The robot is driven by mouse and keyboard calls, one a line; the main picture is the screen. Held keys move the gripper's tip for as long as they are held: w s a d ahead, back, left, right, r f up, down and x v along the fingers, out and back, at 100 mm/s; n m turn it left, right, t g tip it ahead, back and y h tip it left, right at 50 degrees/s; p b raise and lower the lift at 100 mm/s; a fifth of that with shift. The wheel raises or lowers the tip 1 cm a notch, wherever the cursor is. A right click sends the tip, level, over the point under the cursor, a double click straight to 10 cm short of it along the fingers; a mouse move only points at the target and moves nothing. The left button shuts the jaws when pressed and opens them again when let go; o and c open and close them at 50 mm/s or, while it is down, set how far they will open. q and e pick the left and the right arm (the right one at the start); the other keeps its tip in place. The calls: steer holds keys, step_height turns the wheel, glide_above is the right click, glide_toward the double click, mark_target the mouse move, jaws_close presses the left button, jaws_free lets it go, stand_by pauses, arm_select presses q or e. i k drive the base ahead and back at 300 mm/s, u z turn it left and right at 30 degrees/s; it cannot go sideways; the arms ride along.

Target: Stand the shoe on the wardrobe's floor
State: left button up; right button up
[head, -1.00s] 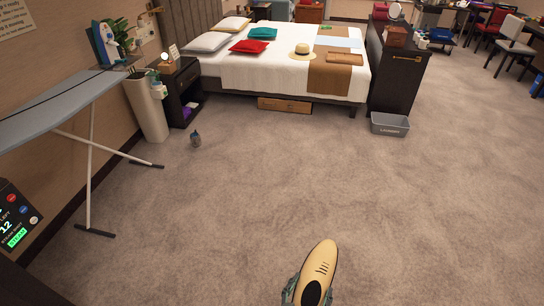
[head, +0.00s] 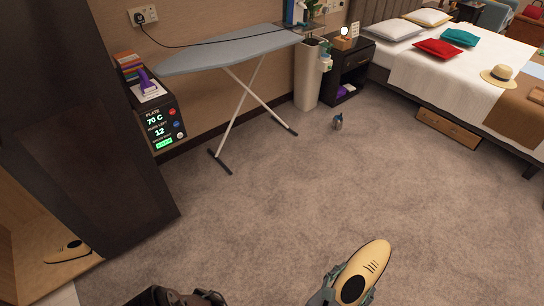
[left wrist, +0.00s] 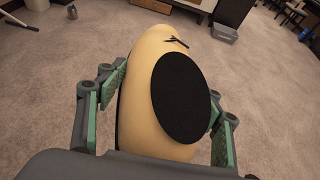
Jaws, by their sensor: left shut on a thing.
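My left gripper (head: 345,288) is at the bottom of the head view, shut on a pale yellow shoe (head: 376,262) with a black oval patch and dark slits. The left wrist view also shows the shoe (left wrist: 145,90) between the two green-padded fingers. It is held above the carpet. The dark wardrobe (head: 80,120) stands at the left of the head view, well to the left of the gripper. A strip of its light wooden floor (head: 25,273) shows, with a similar yellow shoe (head: 72,246) on it. The rest of its inside is cut off. My right gripper is not visible.
An ironing board (head: 230,50) stands by the wall, its legs on the carpet. Beside the wardrobe is a dark unit with a lit display (head: 163,122). A small bottle (head: 337,122) stands on the floor near the bed (head: 455,75). The middle carpet is clear.

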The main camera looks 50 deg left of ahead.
mark_target(43, 273)
steer(key=u, duration=3.05)
steer(key=i, duration=0.1)
